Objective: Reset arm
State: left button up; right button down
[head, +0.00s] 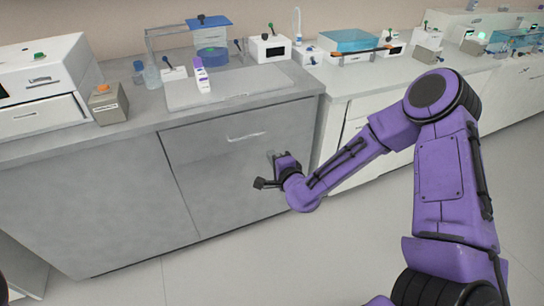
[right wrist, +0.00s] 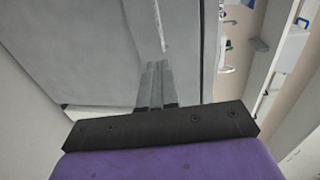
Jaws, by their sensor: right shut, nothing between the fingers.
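My right arm is purple and reaches in from the right in the head view. My right gripper (head: 272,160) is in front of the grey cabinet front (head: 215,170), below the counter top. In the right wrist view the two fingers of my right gripper (right wrist: 158,68) lie together, shut with nothing between them. They point toward the grey cabinet front. I cannot tell whether the fingertips touch it. My left gripper does not show in either view.
The grey counter (head: 150,112) holds a white drawer unit (head: 40,85), a small box with an orange button (head: 107,104), a purple-and-white tube holder (head: 201,75) and a blue-topped stand (head: 209,21). A white counter continues to the right. The floor (head: 240,270) in front is clear.

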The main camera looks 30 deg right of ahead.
jog(key=s+a+f+n+g+p, duration=0.1)
jog(key=s+a+f+n+g, duration=0.2)
jog(key=s+f+n+g, duration=0.9)
jog(key=s+f+p, duration=0.1)
jog(key=s+f, duration=0.3)
jog(key=s, duration=0.7)
jog(key=s+d+f+h, duration=0.1)
jog(key=s+f, duration=0.3)
jog(key=s, duration=0.8)
jog(key=shift+s+d+f+n+p, duration=0.2)
jog(key=shift+d+f+n+p, duration=0.05)
jog(key=shift+f+n+p, duration=0.15)
